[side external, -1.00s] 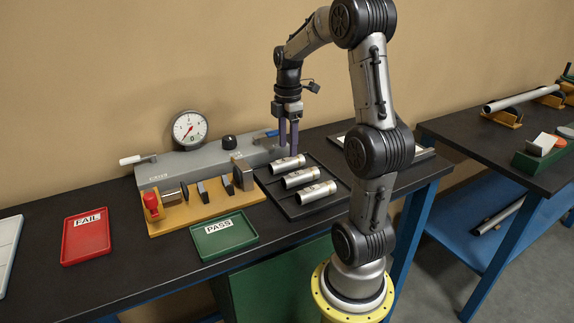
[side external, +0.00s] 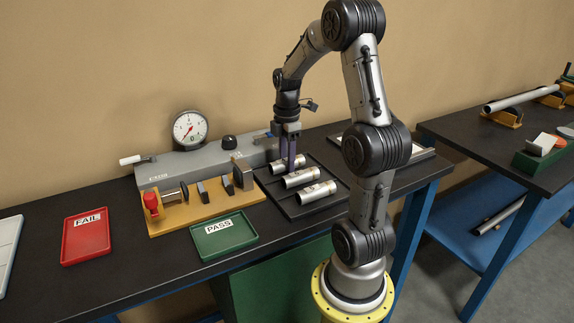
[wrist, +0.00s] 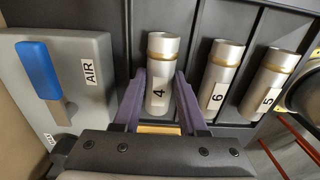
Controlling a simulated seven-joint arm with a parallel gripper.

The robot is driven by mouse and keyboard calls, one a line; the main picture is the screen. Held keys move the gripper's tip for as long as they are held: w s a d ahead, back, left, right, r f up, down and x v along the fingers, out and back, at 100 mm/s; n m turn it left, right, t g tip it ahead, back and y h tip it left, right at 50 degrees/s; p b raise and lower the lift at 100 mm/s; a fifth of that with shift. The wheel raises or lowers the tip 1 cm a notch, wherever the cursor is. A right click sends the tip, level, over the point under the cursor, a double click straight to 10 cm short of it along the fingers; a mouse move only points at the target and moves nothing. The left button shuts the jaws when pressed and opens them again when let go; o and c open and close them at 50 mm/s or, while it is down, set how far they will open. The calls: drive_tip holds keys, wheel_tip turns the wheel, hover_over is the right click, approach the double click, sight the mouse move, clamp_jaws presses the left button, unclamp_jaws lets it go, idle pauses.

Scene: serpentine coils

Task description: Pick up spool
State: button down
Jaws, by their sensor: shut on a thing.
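Three silver metal spools lie side by side in a dark slotted tray (side external: 318,212). In the wrist view they carry the labels 4, 6 and 5. My gripper (side external: 290,166) is down at the rearmost spool (side external: 279,167), its purple fingers partly covering it. In the wrist view, my gripper (wrist: 160,103) has one finger on each side of spool 4 (wrist: 161,72) and is shut on it. The spool still appears to lie in its slot. Spool 6 (wrist: 220,75) and spool 5 (wrist: 268,85) lie to its right, untouched.
A grey test unit (side external: 200,165) with a gauge (side external: 189,128) and a blue lever (wrist: 38,70) stands beside the tray. A yellow-based fixture (side external: 205,205), green PASS tray (side external: 224,236) and red FAIL tray (side external: 86,236) are to the left.

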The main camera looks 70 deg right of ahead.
drive_tip(key=shift+r, duration=0.15)
drive_tip(key=shift+r, duration=0.55)
drive_tip(key=s+a+r, duration=0.9)
drive_tip(key=a+r, duration=0.2)
drive_tip(key=shift+r, duration=0.35)
drive_tip(key=shift+d, duration=0.1)
